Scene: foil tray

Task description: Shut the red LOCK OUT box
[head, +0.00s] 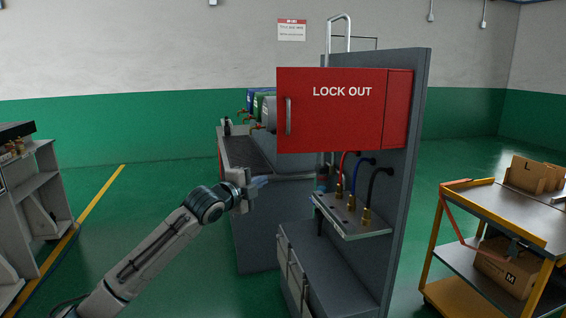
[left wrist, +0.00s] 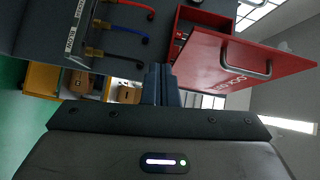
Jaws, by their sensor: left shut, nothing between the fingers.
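The red LOCK OUT box (head: 398,110) is mounted on an upright grey panel. Its red door (head: 335,125) stands open, swung out to the left, with the lettering and a metal handle (head: 288,117) facing me. In the left wrist view the door (left wrist: 225,62) stands away from the box (left wrist: 190,25), and part of the open inside shows. My left gripper (head: 262,182) is shut and empty, below and left of the door in the head view, apart from it. Its closed fingers (left wrist: 161,85) show in the left wrist view. My right gripper is not in view.
Below the box, a small shelf (head: 350,228) carries red, blue and black hoses with brass fittings. A grey bench (head: 245,150) with coloured drums stands behind my left gripper. A yellow-framed cart (head: 500,215) with cardboard boxes stands at right.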

